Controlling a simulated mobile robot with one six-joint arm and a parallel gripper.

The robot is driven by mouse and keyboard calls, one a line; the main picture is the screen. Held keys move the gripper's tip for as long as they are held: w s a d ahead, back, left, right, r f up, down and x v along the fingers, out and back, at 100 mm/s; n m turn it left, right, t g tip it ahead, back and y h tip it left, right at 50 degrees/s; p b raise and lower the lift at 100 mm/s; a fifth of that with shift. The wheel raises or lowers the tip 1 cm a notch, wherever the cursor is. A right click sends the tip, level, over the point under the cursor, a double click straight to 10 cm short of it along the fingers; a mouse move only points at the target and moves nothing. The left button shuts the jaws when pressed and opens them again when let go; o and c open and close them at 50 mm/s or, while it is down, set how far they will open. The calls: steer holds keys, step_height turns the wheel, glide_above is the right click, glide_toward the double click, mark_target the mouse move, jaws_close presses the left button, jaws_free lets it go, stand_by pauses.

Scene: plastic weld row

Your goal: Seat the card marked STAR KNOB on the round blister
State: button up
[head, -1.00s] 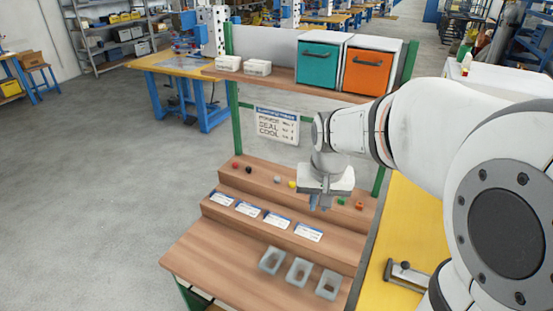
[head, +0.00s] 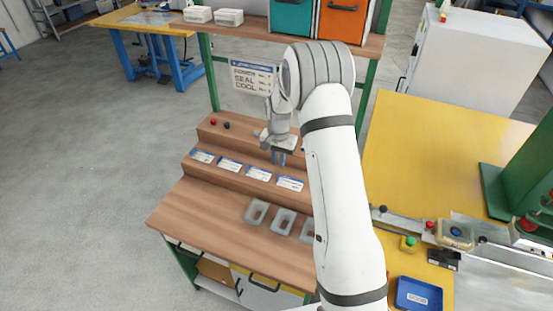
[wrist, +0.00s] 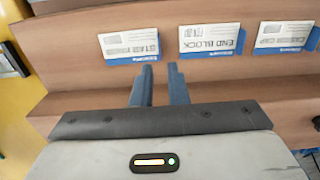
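The STAR KNOB card (wrist: 130,46) is at the left of the wrist view, upside down, lying on a wooden step. In the head view it is the rightmost card (head: 290,184) of the row. My gripper (wrist: 160,70) is open and empty, its two blue fingers apart just short of the STAR KNOB and END BLOCK (wrist: 212,40) cards. In the head view my gripper (head: 281,161) hangs over the step near the right end of the row. Grey blisters (head: 257,219) stand on the lower bench top; I cannot tell which is round, and my arm partly hides the right one.
A third card (wrist: 284,36) lies to the right in the wrist view. Red (head: 213,121) and black (head: 227,125) knobs sit on the upper step. A yellow table (head: 430,150) with fixtures and a blue tray (head: 418,295) is on the right. The bench top's left is clear.

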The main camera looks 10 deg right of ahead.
steer(key=shift+f+b, duration=1.9)
steer(key=shift+f, duration=1.75)
steer(key=shift+r, duration=0.1)
steer(key=shift+c, duration=0.4)
jaws_close()
steer(key=shift+s+r+p, duration=0.1)
steer(key=shift+r+p, duration=0.9)
steer(key=shift+r, duration=1.25)
